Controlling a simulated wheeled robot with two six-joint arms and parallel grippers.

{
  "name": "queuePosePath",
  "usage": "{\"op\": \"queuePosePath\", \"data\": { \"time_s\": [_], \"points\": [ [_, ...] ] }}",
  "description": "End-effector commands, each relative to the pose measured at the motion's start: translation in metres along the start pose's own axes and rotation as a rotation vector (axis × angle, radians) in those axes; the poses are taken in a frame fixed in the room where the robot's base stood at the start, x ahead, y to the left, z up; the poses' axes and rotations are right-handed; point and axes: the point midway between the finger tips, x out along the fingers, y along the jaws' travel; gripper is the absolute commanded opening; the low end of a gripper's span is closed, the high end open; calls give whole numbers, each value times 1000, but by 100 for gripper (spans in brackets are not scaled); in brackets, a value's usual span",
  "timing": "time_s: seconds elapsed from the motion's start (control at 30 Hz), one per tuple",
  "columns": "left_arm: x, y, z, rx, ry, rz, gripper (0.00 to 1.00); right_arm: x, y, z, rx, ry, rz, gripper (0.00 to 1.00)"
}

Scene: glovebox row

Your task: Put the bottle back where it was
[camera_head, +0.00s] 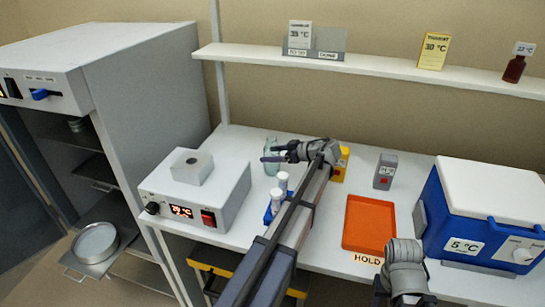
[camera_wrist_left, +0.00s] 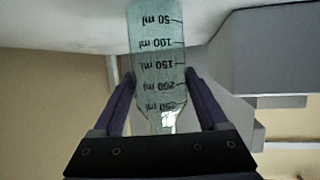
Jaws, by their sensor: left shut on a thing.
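A clear greenish glass bottle (camera_head: 271,146) with a millilitre scale is above or on the white bench, behind the blue rack. It also shows in the left wrist view (camera_wrist_left: 158,45), between the two fingers, its printed scale upside down there. My left gripper (camera_head: 274,155) is shut on the bottle; its fingers also show in the wrist view (camera_wrist_left: 158,88). Whether the bottle's base touches the bench cannot be told. My right gripper (camera_head: 402,298) is at the bottom edge, partly cut off, in front of the orange HOLD tray (camera_head: 369,224); its jaws are not clear.
A heater box (camera_head: 220,205) with a red display and a blue rack (camera_head: 268,215) with white-capped tubes stand left. Yellow (camera_head: 341,165) and grey (camera_head: 385,171) blocks and a 5 °C cooler (camera_head: 462,222) stand right. The shelf (camera_head: 380,66) holds signs and a brown bottle (camera_head: 514,69).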

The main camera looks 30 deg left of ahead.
Motion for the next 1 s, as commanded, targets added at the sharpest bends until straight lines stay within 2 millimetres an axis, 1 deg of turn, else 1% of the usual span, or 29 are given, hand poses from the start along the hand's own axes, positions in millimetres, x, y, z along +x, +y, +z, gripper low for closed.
{"op": "queuePosePath", "data": {
  "time_s": [0.17, 0.2, 0.37, 0.4, 0.6, 0.73, 0.87, 1.0],
  "points": [
    [2, 0, 4, 0, 1, 0, 0, 4, 0, 0, 0, 0, 0, 50],
    [1, 0, 3, 0, 0, 0, 79, 3, 0, 0, 0, 0, 0, 50],
    [1, 0, 2, 0, 0, 0, 97, 2, 0, 0, 0, 0, 0, 50],
    [1, 0, 2, 0, 0, 0, 100, 2, 0, 0, 0, 0, 0, 50],
    [1, 0, 2, 0, 0, 0, 100, 2, 0, 0, 0, 0, 0, 50],
    [-4, 0, -2, 0, 0, 1, 100, -4, 0, 0, 0, 0, 0, 50],
    [-26, 0, -4, 2, 0, 3, 100, -13, 1, 1, 0, 0, 0, 50],
    [-57, 0, -4, 2, 0, 3, 100, -25, 2, 2, 0, 0, 0, 50]
  ]
}}
